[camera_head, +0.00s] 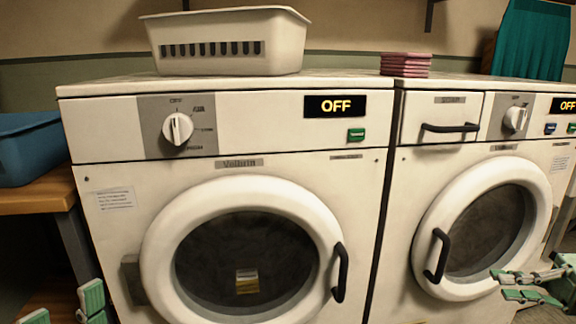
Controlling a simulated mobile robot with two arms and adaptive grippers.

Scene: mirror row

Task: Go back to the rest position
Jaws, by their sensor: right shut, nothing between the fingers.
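My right gripper (512,286) is at the lower right, in front of the right machine's round door (437,205). Its green-tipped fingers are closed together with nothing between them. My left gripper (65,307) is at the lower left corner, cut off by the bottom edge. Its two green fingertips stand apart with nothing seen between them. The left machine (358,190) stands in the middle, with its round door (285,188) closed and its display (335,106) reading OFF. The right machine's door also looks closed.
A white basket (285,50) stands on the left machine. Folded pink cloths (405,64) lie on the right machine, with a teal cloth (531,40) behind. A blue bin (25,150) sits on a wooden table (45,193) at the left. Black door handles stick out.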

